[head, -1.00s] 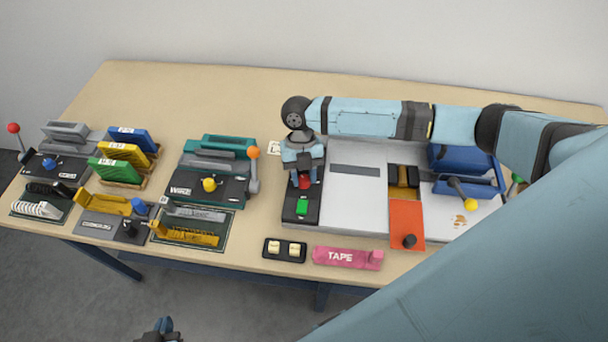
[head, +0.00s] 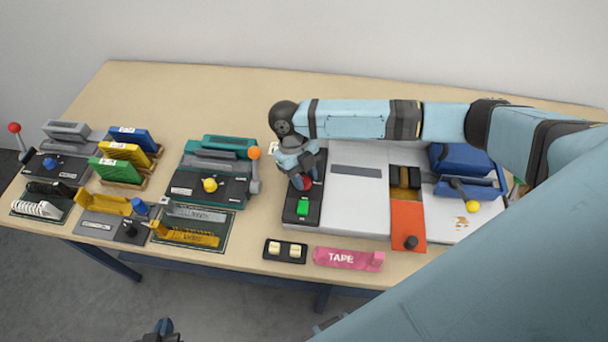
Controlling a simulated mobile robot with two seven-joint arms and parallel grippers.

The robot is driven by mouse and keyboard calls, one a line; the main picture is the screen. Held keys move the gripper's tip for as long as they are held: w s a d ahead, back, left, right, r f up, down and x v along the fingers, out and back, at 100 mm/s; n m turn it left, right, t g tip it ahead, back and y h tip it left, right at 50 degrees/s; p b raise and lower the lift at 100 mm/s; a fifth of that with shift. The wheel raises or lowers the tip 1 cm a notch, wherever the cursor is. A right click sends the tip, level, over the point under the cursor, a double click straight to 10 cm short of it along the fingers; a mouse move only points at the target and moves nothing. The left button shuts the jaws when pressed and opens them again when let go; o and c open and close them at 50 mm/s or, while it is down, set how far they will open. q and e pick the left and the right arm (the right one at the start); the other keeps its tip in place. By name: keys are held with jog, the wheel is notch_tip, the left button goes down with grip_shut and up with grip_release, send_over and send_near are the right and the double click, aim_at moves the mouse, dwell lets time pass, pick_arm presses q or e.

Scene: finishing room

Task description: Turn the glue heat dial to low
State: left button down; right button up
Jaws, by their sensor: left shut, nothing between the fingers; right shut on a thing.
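The red dial (head: 308,184) sits on the black panel (head: 291,214) at the left end of the wide grey machine. A green button (head: 303,207) is just in front of it. My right gripper (head: 305,183) points down and is shut on the red dial, hiding much of it. The dial's markings cannot be read. My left gripper (head: 160,328) is shut and empty, low at the bottom edge, away from the table.
An orange plate (head: 407,222) with a black knob and a blue tray (head: 468,187) are on the machine's right. The pink tape block (head: 343,258) and a two-switch box (head: 285,250) lie in front. A teal-and-black machine (head: 217,172) stands left. The table's back is clear.

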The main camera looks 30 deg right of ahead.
jog(key=o, duration=0.9)
jog(key=b+v, duration=0.1)
jog(key=v, duration=1.2)
jog(key=shift+w+a+r+b, duration=0.1)
jog(key=shift+w+r+b, duration=0.05)
jog(key=shift+r+b, duration=0.2)
